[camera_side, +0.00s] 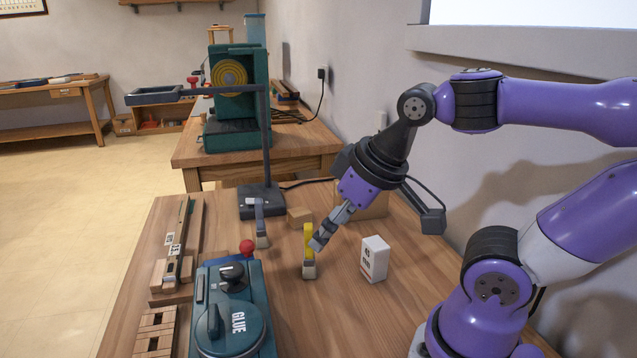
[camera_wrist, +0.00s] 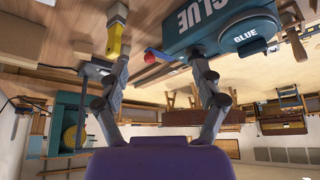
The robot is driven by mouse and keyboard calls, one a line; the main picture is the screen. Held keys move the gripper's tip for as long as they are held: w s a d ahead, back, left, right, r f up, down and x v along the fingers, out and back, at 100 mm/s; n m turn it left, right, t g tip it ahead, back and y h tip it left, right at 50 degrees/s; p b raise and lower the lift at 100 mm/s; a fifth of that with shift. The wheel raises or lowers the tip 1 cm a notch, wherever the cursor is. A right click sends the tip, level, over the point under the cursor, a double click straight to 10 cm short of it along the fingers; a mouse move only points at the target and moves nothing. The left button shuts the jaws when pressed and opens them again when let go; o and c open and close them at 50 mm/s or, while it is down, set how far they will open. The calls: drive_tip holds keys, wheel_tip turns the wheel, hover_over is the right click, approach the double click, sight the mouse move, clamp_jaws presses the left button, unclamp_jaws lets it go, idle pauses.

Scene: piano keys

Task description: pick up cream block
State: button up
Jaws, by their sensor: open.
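My gripper (camera_side: 320,238) hangs over the workbench, tilted down, with its fingers beside a yellow-handled tool (camera_side: 308,243) with a pale lower end. In the wrist view my gripper (camera_wrist: 160,62) is open with nothing between its fingers. The yellow tool also shows there (camera_wrist: 119,40), by the left fingertip; whether they touch I cannot tell. An off-white block-shaped box (camera_side: 374,259) with dark and red print stands upright on the bench, right of my gripper and apart from it. No plain cream block shows clearly, so I cannot tell if this box is it.
A teal glue machine (camera_side: 231,310) stands at the front left, with a red ball (camera_side: 247,246) near it. A grey-handled tool (camera_side: 261,225), a small tan block (camera_side: 299,216) and a black stand (camera_side: 262,203) are farther back. Bare bench lies around the off-white box.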

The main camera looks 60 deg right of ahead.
drive_tip(key=m+g+y, duration=0.3)
drive_tip(key=m+g, duration=0.4)
drive_tip(key=g, duration=0.2)
hover_over(373, 240)
drive_tip(key=w+d, duration=0.2)
wheel_tip(373, 240, down, 5)
drive_tip(key=shift+m, duration=0.3)
drive_tip(key=x, duration=0.4)
drive_tip(key=shift+s+a+f, duration=0.1)
drive_tip(key=shift+a+f, duration=0.1)
drive_tip(key=shift+f, duration=0.1)
drive_tip(key=x, duration=0.5)
drive_tip(key=shift+d+f, duration=0.1)
drive_tip(key=shift+f, duration=0.3)
drive_tip(key=c, duration=1.2)
